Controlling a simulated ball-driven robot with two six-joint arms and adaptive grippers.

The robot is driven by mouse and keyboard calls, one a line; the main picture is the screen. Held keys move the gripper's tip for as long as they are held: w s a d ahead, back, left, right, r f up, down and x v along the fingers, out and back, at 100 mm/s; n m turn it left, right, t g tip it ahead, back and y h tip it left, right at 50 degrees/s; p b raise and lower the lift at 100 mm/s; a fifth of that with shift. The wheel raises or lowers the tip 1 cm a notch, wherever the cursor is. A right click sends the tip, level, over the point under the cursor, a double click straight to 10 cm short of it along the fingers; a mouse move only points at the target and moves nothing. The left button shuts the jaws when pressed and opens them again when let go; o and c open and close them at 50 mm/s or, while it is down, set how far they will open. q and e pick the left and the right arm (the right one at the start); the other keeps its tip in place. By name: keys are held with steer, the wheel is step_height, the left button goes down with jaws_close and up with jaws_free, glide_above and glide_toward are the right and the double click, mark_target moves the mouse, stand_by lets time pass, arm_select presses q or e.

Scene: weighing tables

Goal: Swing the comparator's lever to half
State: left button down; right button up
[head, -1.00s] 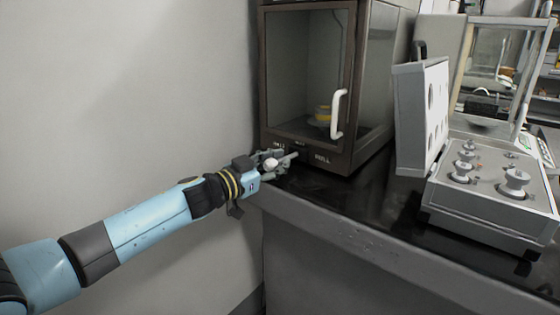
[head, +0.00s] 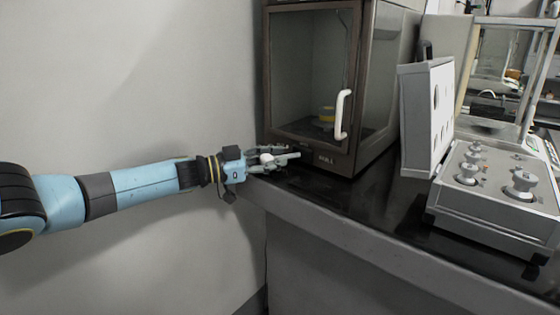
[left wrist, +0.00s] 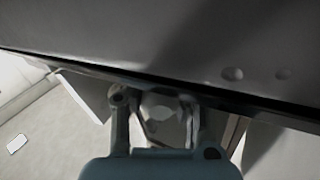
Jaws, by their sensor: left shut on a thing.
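The comparator (head: 345,165) is a dark brown case with a glass door and a white handle, standing at the left end of the bench. My left gripper (head: 268,158) is at its lower left front corner, shut on the lever's white knob (head: 266,158). A grey rod by the fingers points right; I cannot tell if it is lever or finger. One scale label shows right of the gripper, too small to read surely; the gripper hides the rest. In the left wrist view the fingers (left wrist: 155,108) close around a pale shape. My right gripper is not in view.
A grey weight box (head: 490,200) with its lid raised and several knobbed weights stands on the bench to the right. The dark bench top (head: 375,200) is clear between box and comparator. A plain wall (head: 130,80) lies left.

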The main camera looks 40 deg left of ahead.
arm_select(q)
steer(key=c, duration=1)
jaws_free()
step_height(320, 180, up, 10)
steer(key=shift+f, duration=0.1)
